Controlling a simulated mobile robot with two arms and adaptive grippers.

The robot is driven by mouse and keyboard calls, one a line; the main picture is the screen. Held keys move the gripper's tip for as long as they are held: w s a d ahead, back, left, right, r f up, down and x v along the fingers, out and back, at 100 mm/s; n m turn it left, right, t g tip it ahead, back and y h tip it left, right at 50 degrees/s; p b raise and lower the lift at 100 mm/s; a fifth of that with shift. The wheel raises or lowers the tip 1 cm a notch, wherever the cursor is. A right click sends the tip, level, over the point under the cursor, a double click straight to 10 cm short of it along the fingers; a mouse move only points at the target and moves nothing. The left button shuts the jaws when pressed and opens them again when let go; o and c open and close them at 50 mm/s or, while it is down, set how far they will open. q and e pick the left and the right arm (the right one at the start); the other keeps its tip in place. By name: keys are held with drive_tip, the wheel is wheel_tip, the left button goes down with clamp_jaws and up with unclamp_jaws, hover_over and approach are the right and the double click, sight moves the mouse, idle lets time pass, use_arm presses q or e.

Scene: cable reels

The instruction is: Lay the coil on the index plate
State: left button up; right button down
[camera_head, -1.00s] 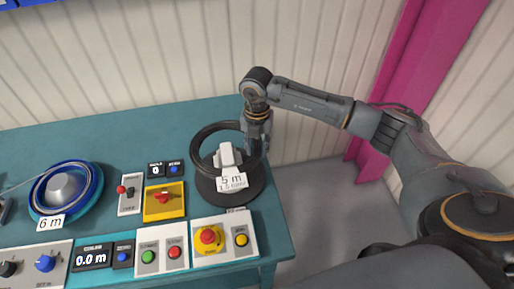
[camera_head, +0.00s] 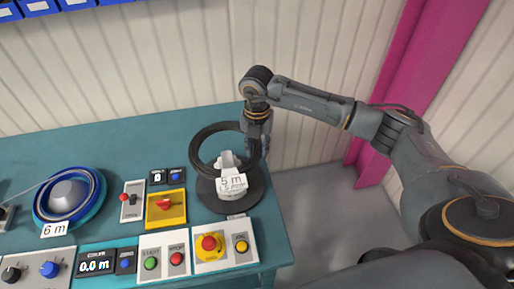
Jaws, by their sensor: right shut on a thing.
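A dark ring-shaped coil (camera_head: 199,139) is held above a round dark plate (camera_head: 252,200) on the right end of the teal table. A white hub and a "5 m" tag (camera_head: 231,184) show in the middle of the plate. My right gripper (camera_head: 258,152) points down and is shut on the right side of the coil. The coil looks tilted; whether its near edge touches the plate is hard to tell. The fingertips are partly hidden. My left gripper is not in view.
A blue reel with a "6 m" tag (camera_head: 54,229) stands at the left. Control panels with buttons, including a red emergency stop (camera_head: 209,243) and a yellow switch box (camera_head: 166,208), line the front. The table's right edge lies close to the plate.

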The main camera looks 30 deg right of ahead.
wheel_tip(320, 180, up, 10)
drive_tip(key=p, duration=0.5)
drive_tip(key=shift+f, duration=0.2)
drive_tip(key=shift+f, duration=0.1)
